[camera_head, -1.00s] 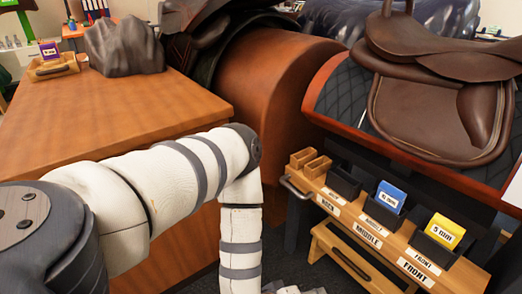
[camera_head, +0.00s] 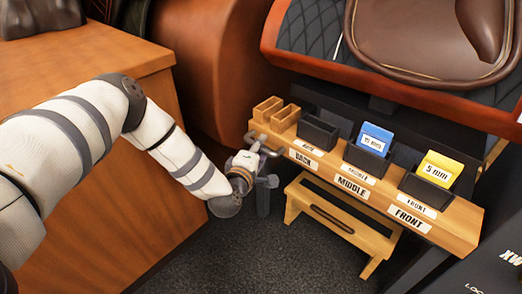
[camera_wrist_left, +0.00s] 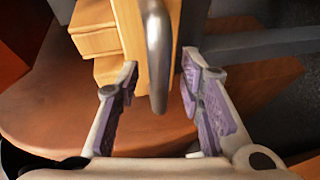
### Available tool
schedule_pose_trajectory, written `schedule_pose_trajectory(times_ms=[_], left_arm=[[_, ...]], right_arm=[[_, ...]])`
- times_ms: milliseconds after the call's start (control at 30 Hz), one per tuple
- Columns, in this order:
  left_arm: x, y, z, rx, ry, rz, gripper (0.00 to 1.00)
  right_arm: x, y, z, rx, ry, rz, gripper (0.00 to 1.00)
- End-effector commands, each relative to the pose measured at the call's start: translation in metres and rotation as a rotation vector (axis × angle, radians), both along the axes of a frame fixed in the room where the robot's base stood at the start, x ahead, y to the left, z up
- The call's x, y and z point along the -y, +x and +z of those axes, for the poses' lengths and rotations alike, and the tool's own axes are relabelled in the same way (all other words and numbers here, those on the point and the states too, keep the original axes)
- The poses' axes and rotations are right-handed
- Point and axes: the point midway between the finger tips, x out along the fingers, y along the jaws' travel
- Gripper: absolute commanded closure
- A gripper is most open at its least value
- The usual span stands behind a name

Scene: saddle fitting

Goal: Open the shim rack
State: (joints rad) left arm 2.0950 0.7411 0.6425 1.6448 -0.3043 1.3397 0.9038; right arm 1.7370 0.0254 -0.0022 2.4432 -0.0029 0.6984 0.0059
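The wooden shim rack (camera_head: 452,226) stands below the saddle, with BACK, MIDDLE and FRONT labels along its front. Its grey metal handle (camera_head: 268,150) sticks out at the rack's left end. My left gripper (camera_head: 258,163) is at this handle. In the left wrist view, my left gripper (camera_wrist_left: 159,70) is open, its purple-padded fingers on either side of the handle (camera_wrist_left: 159,40). Gaps show between the handle and both pads. A blue shim (camera_head: 375,138) and a yellow shim (camera_head: 440,170) stand in dark holders on the rack. My right gripper is not in view.
A wooden step stool (camera_head: 340,222) stands under the rack. A brown saddle (camera_head: 420,45) rests above and behind it. A wooden counter (camera_head: 110,60) is at left. Dark carpet (camera_head: 270,260) lies clear in front. A dark lettered object (camera_head: 470,262) is at lower right.

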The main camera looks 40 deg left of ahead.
Motion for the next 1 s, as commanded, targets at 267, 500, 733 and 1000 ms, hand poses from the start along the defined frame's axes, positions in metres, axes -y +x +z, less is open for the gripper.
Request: schedule_pose_trajectory(times_ms=[267, 500, 733, 1000], left_arm=[[-0.002, 0.007, 0.0, 0.0, -0.001, 0.0, 0.65], [-0.002, 0.007, -0.001, 0.0, 0.0, 0.0, 1.0], [-0.002, 0.005, 0.0, 0.0, 0.001, 0.0, 1.0], [-0.006, -0.033, 0.003, -0.002, 0.003, 0.001, 1.0]], right_arm=[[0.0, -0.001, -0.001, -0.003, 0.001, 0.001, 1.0], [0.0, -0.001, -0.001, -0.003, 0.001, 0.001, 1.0], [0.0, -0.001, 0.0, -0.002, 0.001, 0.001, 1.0], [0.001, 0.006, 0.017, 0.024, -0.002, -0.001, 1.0]])
